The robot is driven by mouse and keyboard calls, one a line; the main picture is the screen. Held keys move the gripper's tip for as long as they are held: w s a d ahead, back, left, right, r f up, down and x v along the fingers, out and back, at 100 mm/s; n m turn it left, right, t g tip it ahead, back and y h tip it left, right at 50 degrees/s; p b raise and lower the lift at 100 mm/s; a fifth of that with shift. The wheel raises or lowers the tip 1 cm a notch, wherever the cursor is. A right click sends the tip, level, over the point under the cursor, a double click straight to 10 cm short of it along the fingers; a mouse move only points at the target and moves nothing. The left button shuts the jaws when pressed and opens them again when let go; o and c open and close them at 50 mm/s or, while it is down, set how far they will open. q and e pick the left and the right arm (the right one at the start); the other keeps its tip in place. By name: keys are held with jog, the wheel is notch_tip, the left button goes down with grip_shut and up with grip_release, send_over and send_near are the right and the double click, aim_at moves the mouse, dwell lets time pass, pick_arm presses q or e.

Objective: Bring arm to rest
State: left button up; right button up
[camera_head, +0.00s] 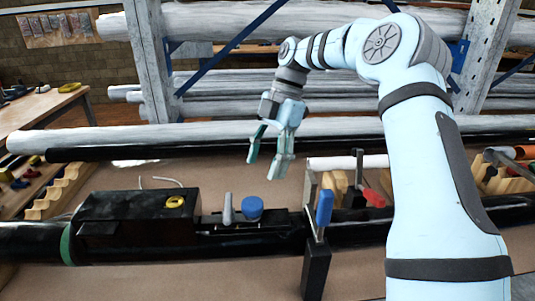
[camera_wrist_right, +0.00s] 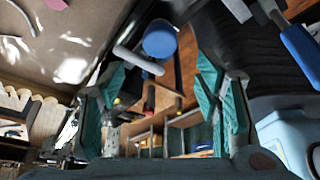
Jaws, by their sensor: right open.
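My right arm (camera_head: 430,170) rises from the lower right of the head view and bends left at the top. My right gripper (camera_head: 268,152) hangs from it with its fingers pointing down, open and empty. It is above the bench, apart from the black machine below. In the right wrist view the teal fingers of the right gripper (camera_wrist_right: 165,100) stand wide apart with nothing between them. My left gripper is not in view.
Below is a black clamp machine (camera_head: 130,222) with a blue knob (camera_head: 252,203) and a blue-handled clamp (camera_head: 323,208). A long grey pipe (camera_head: 200,134) lies behind the gripper. Racks of pipes stand at the back. A wooden table (camera_head: 40,110) is at left.

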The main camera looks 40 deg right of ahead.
jog(key=shift+v, duration=1.15)
